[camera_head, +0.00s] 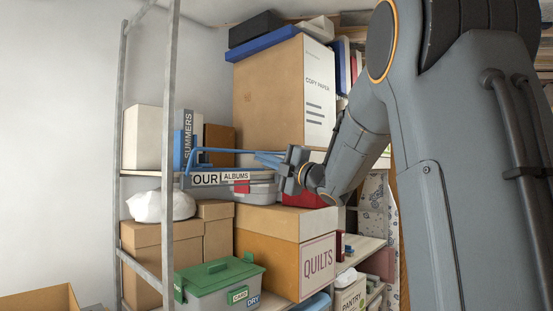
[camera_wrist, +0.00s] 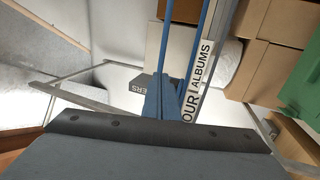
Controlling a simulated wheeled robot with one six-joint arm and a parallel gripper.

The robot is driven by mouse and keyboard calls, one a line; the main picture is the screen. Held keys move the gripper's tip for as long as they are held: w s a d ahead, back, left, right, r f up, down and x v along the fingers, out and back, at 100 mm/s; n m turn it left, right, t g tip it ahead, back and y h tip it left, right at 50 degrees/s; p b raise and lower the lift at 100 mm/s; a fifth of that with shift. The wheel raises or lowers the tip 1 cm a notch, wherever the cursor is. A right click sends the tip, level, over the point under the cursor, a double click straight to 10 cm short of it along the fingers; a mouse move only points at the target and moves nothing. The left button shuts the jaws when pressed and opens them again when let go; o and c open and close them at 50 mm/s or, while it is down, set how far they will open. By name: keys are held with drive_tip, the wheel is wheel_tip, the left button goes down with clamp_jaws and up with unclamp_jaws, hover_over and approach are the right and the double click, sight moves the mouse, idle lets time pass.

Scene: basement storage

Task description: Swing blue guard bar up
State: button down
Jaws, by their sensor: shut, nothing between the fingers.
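The blue guard bar (camera_head: 220,150) is a thin blue frame at the middle shelf, above the white "OUR ALBUMS" label. In the wrist view its blue rods (camera_wrist: 201,40) run up the picture beside that label. My gripper (camera_head: 258,156) reaches in from the right, at the bar's right end. Its blue fingers (camera_wrist: 160,80) are shut with nothing between them, close to the rods. I cannot tell whether they touch the bar. The bar's right end is partly hidden by my gripper.
A blue "SUMMERS" book (camera_head: 185,135) stands behind the bar. A large copy paper box (camera_head: 268,90) is above, and a quilts box (camera_head: 268,252) and grey bin with green lid (camera_head: 222,290) are below. A metal upright (camera_head: 170,90) stands at the left.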

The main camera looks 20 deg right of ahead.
sight(247, 152)
drive_tip(key=shift+p+x, duration=0.75)
drive_tip(key=shift+x, duration=1.5)
drive_tip(key=shift+d+r, duration=0.1)
